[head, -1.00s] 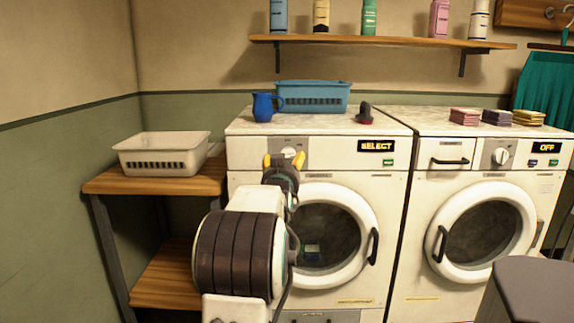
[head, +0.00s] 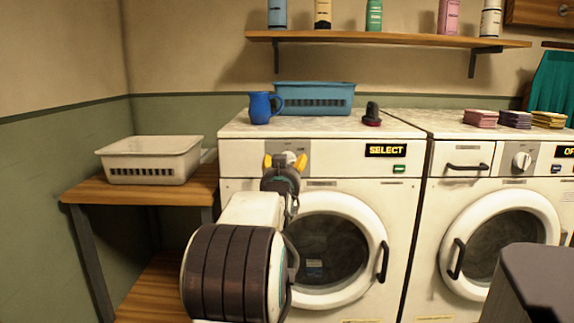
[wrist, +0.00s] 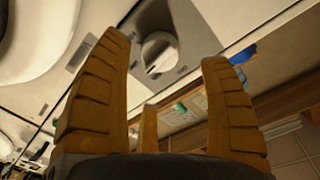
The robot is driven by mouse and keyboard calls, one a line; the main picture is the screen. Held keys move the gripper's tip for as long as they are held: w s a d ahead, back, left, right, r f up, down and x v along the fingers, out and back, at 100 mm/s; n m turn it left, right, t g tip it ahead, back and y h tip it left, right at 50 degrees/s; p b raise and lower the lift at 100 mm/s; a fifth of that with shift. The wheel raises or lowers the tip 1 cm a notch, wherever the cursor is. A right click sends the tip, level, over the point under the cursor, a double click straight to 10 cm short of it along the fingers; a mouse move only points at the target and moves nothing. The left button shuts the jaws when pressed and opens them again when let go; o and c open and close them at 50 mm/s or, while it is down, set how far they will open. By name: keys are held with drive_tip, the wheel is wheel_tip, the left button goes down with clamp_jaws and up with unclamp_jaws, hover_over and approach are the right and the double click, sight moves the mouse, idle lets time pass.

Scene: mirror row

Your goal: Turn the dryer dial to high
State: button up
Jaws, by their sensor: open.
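The left machine (head: 345,188), which I take for the dryer, has a display (head: 386,150) reading SELECT. Its white round dial (wrist: 158,53) sits on a grey panel in the wrist view, beyond and between my fingers. A dark mark shows near the dial's lower edge; the small labels around it are unreadable. In the head view my gripper (head: 285,161) is in front of the dial and partly covers it. My yellow fingers are spread apart with nothing held. I cannot tell whether they touch the dial.
A green button (head: 399,168) is under the display. The right machine (head: 507,190) has a drawer and its own dial (head: 522,161). A blue pitcher (head: 261,107), blue basket (head: 345,98) and dark red-based object (head: 372,114) stand on top. A pale basket (head: 150,160) sits on the left table.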

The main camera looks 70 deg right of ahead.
drive_tip(key=shift+b+x, duration=0.55)
drive_tip(key=shift+x, duration=2.25)
drive_tip(key=c, duration=1.2)
